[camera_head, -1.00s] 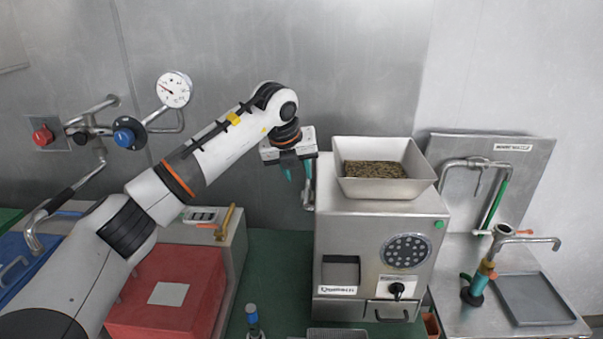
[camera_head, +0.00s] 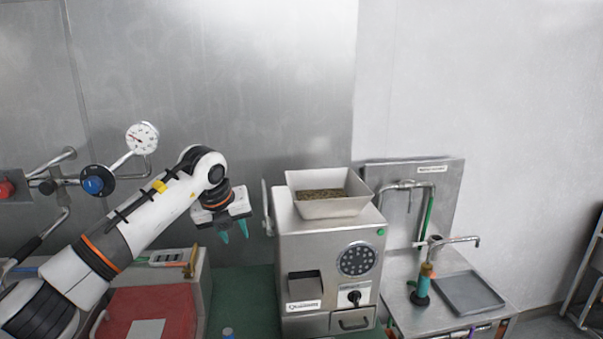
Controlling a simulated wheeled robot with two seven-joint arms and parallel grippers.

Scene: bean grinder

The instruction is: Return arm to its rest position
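My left arm reaches in from the left, and its gripper (camera_head: 233,232) hangs fingers down, just left of the bean grinder (camera_head: 300,262). Its two teal fingers are apart with nothing between them. The grinder is a steel box with a white hopper (camera_head: 330,207) on top that holds brown beans (camera_head: 320,194). A thin metal handle (camera_head: 267,208) stands at the grinder's left side, apart from the fingers. My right gripper is not in the view.
A red box (camera_head: 150,303) sits at the lower left. A pressure gauge (camera_head: 142,138) and blue valve knob (camera_head: 93,185) stick out from the wall. At the right are a steel sink counter with a faucet (camera_head: 455,240) and a grey tray (camera_head: 472,293).

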